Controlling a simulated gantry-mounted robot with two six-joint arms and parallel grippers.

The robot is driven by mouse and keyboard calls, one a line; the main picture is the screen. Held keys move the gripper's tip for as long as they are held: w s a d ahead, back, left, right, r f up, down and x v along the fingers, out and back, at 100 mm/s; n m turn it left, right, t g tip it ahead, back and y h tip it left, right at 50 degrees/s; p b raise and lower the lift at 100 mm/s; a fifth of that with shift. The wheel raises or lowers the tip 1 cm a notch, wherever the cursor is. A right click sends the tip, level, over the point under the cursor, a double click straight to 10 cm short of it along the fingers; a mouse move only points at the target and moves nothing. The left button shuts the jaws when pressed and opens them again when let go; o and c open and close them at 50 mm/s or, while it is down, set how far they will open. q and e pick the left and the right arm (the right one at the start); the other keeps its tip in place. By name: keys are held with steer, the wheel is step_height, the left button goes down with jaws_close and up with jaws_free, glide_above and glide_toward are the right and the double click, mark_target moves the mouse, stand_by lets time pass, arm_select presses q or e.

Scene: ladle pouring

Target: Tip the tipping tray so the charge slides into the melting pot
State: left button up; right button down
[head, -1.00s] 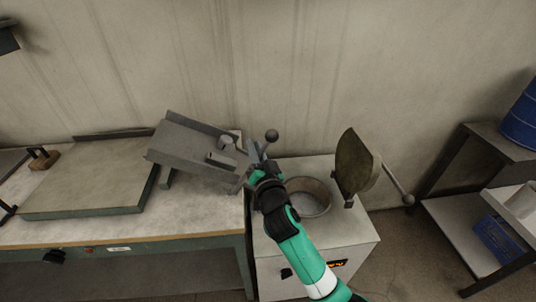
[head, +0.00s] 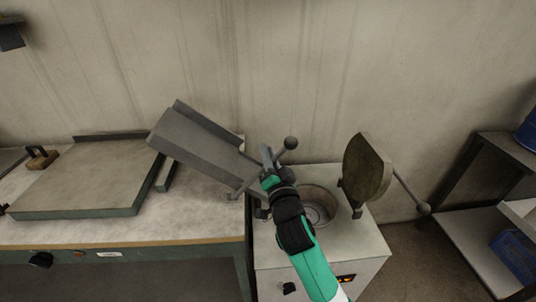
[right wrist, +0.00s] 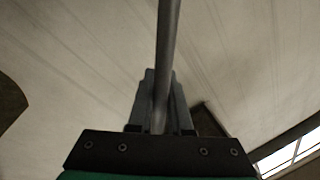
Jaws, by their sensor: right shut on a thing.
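The grey tipping tray (head: 198,145) is steeply tilted, its lower end down to the right toward the melting pot. Its visible floor looks bare. The handle (head: 290,143) ends in a dark ball knob. My right gripper (head: 268,163) is shut on the handle's rod, which also shows between the fingers in the right wrist view (right wrist: 165,80). The round melting pot (head: 320,203) is open in the top of a pale cabinet, partly hidden by my right arm. No charge piece can be made out; whether any lies in the pot is unclear. My left gripper is not in view.
The pot's lid (head: 366,168) stands raised at the right, its handle rod (head: 424,208) sticking out to the right. A flat plate (head: 85,180) lies on the workbench (head: 205,215) left of the tray. A shelf rack (head: 470,225) stands at far right.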

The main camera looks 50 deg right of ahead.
steer(key=shift+d+f, duration=0.1)
steer(key=shift+f, duration=0.1)
steer(key=c, duration=0.8)
jaws_free()
steer(key=shift+s, duration=0.1)
steer(key=shift+c, duration=0.2)
steer(key=shift+r, duration=0.1)
steer(key=p+v, duration=0.1)
steer(key=v, duration=1)
steer(key=shift+s+a+p, duration=0.2)
steer(key=shift+a+p, duration=0.05)
steer(key=shift+p, duration=0.15)
